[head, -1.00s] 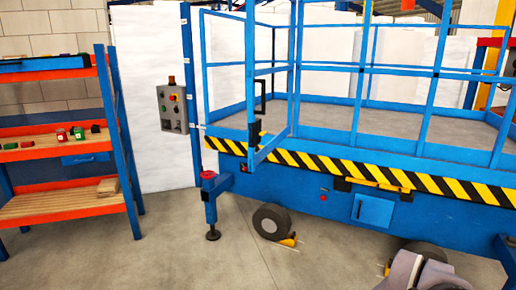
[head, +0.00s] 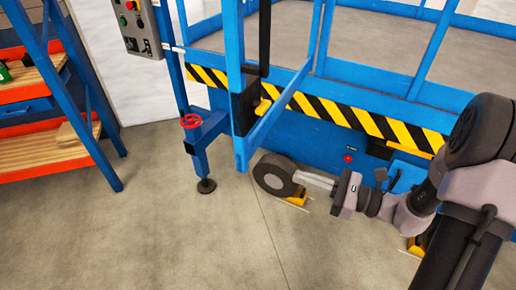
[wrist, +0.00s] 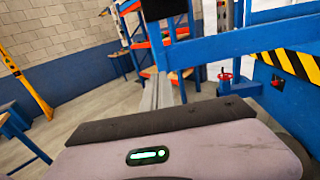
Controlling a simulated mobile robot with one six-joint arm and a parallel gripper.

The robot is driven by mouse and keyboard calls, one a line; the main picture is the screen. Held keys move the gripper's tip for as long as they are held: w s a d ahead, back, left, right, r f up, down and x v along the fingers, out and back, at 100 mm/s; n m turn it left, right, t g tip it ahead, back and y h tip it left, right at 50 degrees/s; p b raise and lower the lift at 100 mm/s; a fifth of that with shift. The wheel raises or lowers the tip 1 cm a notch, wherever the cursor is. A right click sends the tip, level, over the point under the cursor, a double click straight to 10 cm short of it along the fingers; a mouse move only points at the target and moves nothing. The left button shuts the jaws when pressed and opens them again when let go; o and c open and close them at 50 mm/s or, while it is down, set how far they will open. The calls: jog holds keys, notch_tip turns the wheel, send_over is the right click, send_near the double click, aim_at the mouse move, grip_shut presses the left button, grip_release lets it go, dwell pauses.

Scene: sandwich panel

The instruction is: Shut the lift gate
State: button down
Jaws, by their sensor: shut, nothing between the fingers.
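The lift gate (head: 275,122) is a blue tube frame on the blue lift platform. It stands swung outward, its free end toward me and its lower rail sticking out past the platform edge. A black handle (head: 264,42) and a black latch box (head: 243,106) are on its free-end side. My gripper (head: 306,181) is shut and empty, low to the right of the gate's free end and apart from it in the picture. In the wrist view my fingers (wrist: 158,92) point forward below a blue rail (wrist: 235,42), which looks like the gate's.
A black-and-yellow striped platform edge (head: 375,122) runs behind the gate. A wheel (head: 275,177) and a red-topped outrigger leg (head: 200,145) stand below. A control box (head: 138,28) and a shelf rack (head: 45,150) are at left. The front floor is clear.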

aim_at(246, 161)
jog(key=b+x, duration=0.1)
jog(key=x, duration=0.6)
jog(key=b+x, duration=0.1)
jog(key=x, duration=0.3)
jog(key=shift+s+a+f+b, duration=0.1)
jog(key=shift+s+a+b, duration=0.1)
jog(key=shift+a+b, duration=0.25)
jog(key=shift+w+a, duration=0.3)
jog(key=shift+a, duration=0.2)
jog(key=shift+a, duration=0.1)
